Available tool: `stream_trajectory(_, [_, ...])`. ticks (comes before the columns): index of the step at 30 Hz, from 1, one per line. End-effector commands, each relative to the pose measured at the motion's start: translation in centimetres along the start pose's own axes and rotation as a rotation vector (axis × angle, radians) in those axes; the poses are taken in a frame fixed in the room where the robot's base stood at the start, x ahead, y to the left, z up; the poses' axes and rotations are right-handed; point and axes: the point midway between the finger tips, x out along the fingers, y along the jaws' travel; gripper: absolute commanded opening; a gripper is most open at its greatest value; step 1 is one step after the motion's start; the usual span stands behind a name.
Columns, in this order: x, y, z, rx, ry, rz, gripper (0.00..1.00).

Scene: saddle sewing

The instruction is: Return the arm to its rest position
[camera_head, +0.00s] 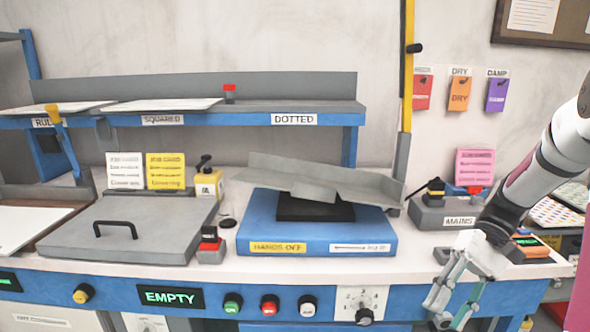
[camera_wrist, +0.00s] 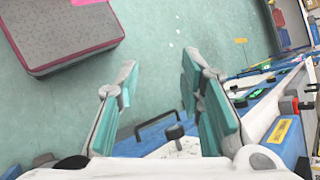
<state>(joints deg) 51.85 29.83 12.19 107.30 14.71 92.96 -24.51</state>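My gripper (camera_head: 452,318) hangs down in front of the bench's front edge at the lower right of the head view. In the wrist view my gripper (camera_wrist: 158,100) shows its two teal-padded fingers well apart with nothing between them. My arm comes in from the right edge of the head view and bends down toward the gripper. Below the fingers in the wrist view is green floor (camera_wrist: 165,45).
The blue-edged bench (camera_head: 215,272) holds a grey lidded box (camera_head: 130,232), a blue "HANDS OFF" base (camera_head: 300,238) and a MAINS box (camera_head: 440,212). Buttons line its front. A grey box-like block (camera_wrist: 70,35) stands on the floor. A yellow post (camera_head: 407,70) rises behind.

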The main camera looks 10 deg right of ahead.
Motion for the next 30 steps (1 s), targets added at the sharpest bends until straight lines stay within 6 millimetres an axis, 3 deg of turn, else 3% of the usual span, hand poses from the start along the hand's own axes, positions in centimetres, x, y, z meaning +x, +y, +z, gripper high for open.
stream_trajectory(1, [0.3,-1.6,1.1,-0.005,0.012,0.068,0.35])
stream_trajectory(6, [1.8,-5.3,4.2,-0.013,0.07,0.255,0.35])
stream_trajectory(15, [5.1,-9.3,10.3,-0.073,0.229,0.522,0.35])
stream_trajectory(24, [8.8,-10.0,15.6,-0.192,0.434,0.69,0.35])
stream_trajectory(30, [10.4,-9.3,17.5,-0.269,0.543,0.733,0.35])
